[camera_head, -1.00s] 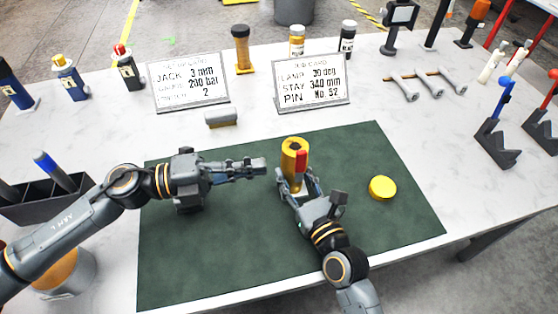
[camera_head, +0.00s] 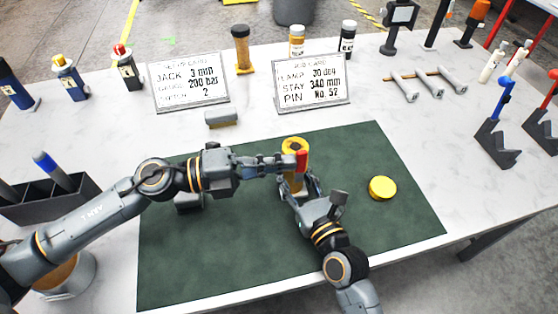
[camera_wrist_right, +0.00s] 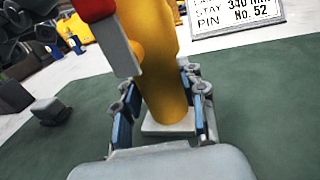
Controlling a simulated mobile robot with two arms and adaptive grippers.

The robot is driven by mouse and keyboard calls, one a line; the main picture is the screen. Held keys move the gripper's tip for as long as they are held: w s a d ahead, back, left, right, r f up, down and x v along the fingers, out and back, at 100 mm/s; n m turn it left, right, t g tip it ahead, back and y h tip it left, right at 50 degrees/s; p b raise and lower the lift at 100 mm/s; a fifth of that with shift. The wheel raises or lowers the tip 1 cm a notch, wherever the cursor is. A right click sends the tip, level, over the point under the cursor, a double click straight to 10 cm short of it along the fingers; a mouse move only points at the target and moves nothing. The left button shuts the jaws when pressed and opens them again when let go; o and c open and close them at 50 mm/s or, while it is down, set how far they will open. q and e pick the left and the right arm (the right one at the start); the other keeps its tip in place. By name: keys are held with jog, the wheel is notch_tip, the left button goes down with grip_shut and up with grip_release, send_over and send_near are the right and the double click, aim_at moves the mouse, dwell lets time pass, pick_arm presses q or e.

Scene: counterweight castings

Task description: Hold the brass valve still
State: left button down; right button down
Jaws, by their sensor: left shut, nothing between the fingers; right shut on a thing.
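The brass valve (camera_head: 293,146) stands upright on a pale square base on the green mat, with a red-ended lever (camera_head: 302,160) on its side. In the right wrist view the valve (camera_wrist_right: 157,70) rises between the blue-padded fingers of my right gripper (camera_wrist_right: 163,112), shut on its lower body. The head view shows my right gripper (camera_head: 297,187) in front of the valve. My left gripper (camera_head: 291,163) is shut and empty, its tips at the valve beside the red lever end. They hide part of the valve; whether they touch the lever, I cannot tell.
A yellow disc (camera_head: 382,188) lies on the right of the green mat (camera_head: 350,240). A dark block (camera_head: 188,201) sits under my left arm. Two printed cards (camera_head: 312,82) stand behind the mat. A pen holder (camera_head: 35,200) is at the left. The mat's front is clear.

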aim_at(306, 150)
pick_arm(q)
jog(key=d+y, duration=0.1)
jog(key=y, duration=0.1)
jog(key=w+d+r+g+y, duration=0.1)
jog(key=d+y, duration=0.1)
jog(key=y, duration=0.1)
jog(key=d+g+y, duration=0.1)
jog(key=y, duration=0.1)
jog(key=shift+w+d+r+y, duration=0.15)
jog(key=shift+d+r+y, duration=0.05)
jog(key=shift+d+y, duration=0.1)
jog(key=shift+w+d+f+y, duration=0.1)
jog(key=shift+w+d+y, duration=0.05)
jog(key=shift+d+y, duration=0.55)
jog(key=y, duration=0.1)
jog(key=d+f+g+y, duration=0.1)
jog(key=y, duration=0.1)
jog(key=d+y, duration=0.1)
jog(key=shift+w+f+g, duration=0.3)
jog(key=shift+w+f, duration=0.05)
jog(key=shift+r, duration=0.1)
jog(key=shift+r, duration=0.75)
